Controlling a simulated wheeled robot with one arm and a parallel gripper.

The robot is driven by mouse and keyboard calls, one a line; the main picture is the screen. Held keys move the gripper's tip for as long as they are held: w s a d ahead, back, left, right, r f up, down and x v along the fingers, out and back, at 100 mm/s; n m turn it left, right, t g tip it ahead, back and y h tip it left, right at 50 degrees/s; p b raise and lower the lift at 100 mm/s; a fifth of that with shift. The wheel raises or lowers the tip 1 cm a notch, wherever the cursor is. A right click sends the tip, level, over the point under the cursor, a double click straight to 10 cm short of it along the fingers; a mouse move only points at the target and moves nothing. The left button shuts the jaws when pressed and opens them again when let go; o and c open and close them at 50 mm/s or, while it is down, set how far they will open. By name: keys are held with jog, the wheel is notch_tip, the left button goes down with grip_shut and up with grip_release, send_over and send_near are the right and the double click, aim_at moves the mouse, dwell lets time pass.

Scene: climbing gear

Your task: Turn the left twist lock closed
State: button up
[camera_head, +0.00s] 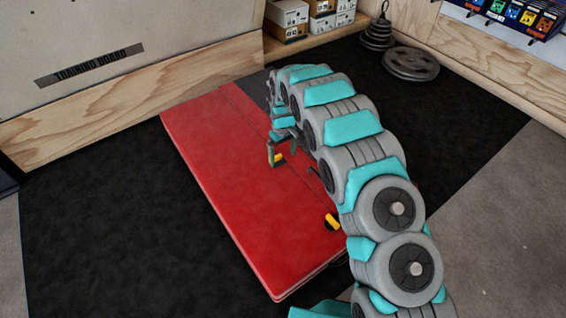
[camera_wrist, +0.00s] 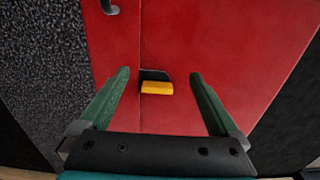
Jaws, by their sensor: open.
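The left twist lock (camera_head: 279,160), a yellow and black piece on the red mat (camera_head: 228,190), is partly hidden by my gripper in the head view. In the wrist view this lock (camera_wrist: 156,87) shows a yellow bar in front of a black part, lying crosswise beside the mat's seam. My gripper (camera_wrist: 159,74) is open and empty, with its green fingers on either side of the lock in the picture. I cannot tell how far above the lock the fingertips are. A second yellow and black lock (camera_head: 332,222) sits nearer the mat's front edge.
My arm covers the mat's right side in the head view. A dark handle (camera_wrist: 110,7) shows at the wrist view's top. Weight plates (camera_head: 411,64), boxes (camera_head: 287,18) and a wooden training board (camera_head: 95,70) stand farther off. Dark floor surrounds the mat.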

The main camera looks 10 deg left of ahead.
aim_at(276, 160)
notch_tip(276, 160, down, 4)
jog(key=shift+f, duration=0.2)
grip_shut()
dwell(0.8)
dwell(0.4)
grip_release()
dwell(0.8)
jog(key=shift+r, duration=0.1)
